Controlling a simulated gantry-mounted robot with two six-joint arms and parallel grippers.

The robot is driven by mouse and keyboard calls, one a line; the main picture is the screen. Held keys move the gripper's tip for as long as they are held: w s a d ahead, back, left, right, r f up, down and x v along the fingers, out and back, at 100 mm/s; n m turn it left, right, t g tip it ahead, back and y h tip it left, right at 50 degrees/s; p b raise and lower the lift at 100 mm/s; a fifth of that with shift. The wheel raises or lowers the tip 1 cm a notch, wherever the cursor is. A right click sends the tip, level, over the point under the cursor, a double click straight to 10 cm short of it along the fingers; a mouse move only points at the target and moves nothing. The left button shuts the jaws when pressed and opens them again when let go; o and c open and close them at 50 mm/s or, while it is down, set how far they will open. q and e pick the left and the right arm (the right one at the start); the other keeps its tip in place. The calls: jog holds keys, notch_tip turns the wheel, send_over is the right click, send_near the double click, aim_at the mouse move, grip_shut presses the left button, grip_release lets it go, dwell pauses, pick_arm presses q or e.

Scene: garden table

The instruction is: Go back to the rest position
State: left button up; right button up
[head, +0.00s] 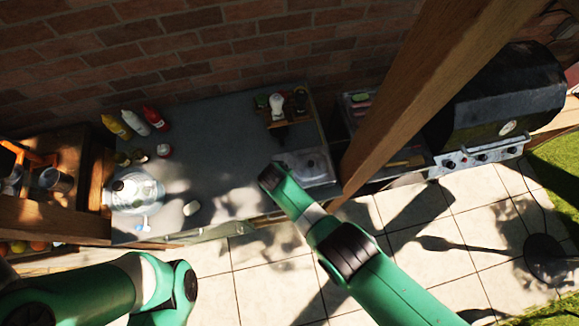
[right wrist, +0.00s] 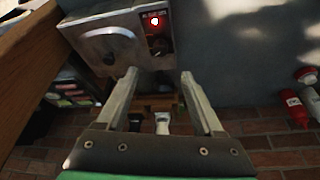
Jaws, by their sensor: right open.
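My right gripper (right wrist: 157,80) shows in the right wrist view with its two grey fingers spread apart and nothing between them. Beyond the fingertips is a metal box-like unit (right wrist: 105,45), and a small wooden rack (right wrist: 155,104) shows behind the fingers.
A wooden post (head: 425,90) stands close right of my right arm. A grill (head: 500,105) is farther right.

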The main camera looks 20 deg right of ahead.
dwell(0.4)
jog(key=w+d+r+m+t, duration=0.1)
jog(key=w+d+r+t, duration=0.15)
jog(key=w+r, duration=0.45)
jog(key=w+d+r+m+t, duration=0.25)
jog(key=w+r, duration=0.35)
jog(key=r, duration=0.3)
jog(key=w+d+r+t, duration=0.2)
jog(key=r+t, duration=0.1)
jog(key=r, duration=0.8)
jog(key=w+d+r+t, duration=0.2)
jog(key=d+r, duration=0.1)
jog(key=r, duration=0.7)
jog(key=s+d+r+n+t+y, duration=0.1)
jog(key=s+r+t, duration=0.25)
jog(key=r, duration=0.65)
jog(key=s+d+r+n+t, duration=0.1)
jog(key=s+d+r+t, duration=0.2)
jog(key=r, duration=0.8)
jog(key=s+r+n+t+y, duration=0.1)
jog(key=s+r+n+t, duration=0.2)
jog(key=s+r, duration=0.4)
jog(key=s+a+r+n+t+y, duration=0.1)
jog(key=s+r+n+t, duration=0.2)
jog(key=s+r, duration=0.4)
jog(key=s, duration=0.6)
jog(key=shift+s+a+r, duration=0.2)
jog(key=shift+r, duration=0.15)
